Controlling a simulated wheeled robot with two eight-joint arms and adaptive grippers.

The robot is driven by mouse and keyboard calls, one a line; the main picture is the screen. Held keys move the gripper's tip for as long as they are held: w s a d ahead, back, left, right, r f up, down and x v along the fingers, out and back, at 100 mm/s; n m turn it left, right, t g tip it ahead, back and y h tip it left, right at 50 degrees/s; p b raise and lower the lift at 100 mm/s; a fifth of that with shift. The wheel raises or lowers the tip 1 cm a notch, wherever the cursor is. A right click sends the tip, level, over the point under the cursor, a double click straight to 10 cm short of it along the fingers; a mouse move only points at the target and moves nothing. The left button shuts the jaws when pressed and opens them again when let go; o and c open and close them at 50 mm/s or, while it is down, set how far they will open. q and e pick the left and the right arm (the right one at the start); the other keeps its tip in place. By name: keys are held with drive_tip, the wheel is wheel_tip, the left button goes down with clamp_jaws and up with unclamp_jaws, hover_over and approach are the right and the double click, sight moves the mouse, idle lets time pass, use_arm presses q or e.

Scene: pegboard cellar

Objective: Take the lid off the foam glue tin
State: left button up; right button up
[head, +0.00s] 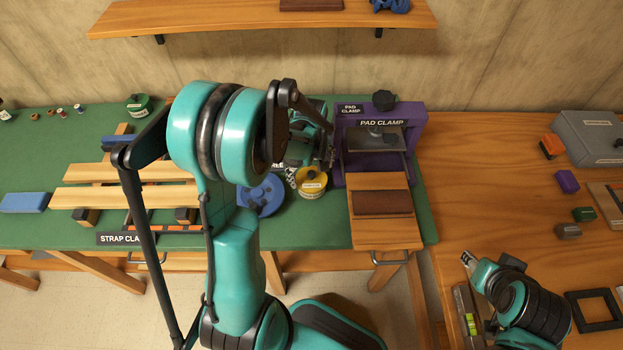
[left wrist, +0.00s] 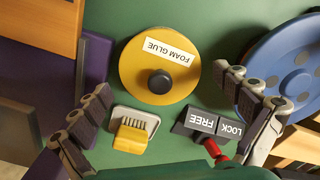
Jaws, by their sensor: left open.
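The foam glue tin (head: 312,187) is a round yellow tin on the green bench mat, left of the purple pad clamp in the head view. In the left wrist view its yellow lid (left wrist: 135,68) is on, with a black knob (left wrist: 160,82) and a FOAM GLUE label. My left gripper (head: 322,155) is open; in the left wrist view its fingers (left wrist: 169,83) stand apart on either side of the lid, holding nothing. Their height above it is hard to tell. My right gripper (head: 468,260) is at the lower right, too small to read its jaws.
A blue disc (head: 262,196) lies left of the tin. The purple pad clamp (head: 342,165) stands right of it. Near the tin are a LOCK/FREE block (left wrist: 199,121) with a red lever and a small yellow-handled piece (left wrist: 131,138). Wooden boards (head: 100,173) lie further left.

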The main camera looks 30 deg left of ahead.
use_arm(q)
drive_tip(key=c, duration=1.2)
drive_tip(key=shift+s, duration=0.15)
drive_tip(key=shift+c, duration=1.1)
drive_tip(key=shift+d, duration=0.1)
drive_tip(key=shift+r, duration=0.1)
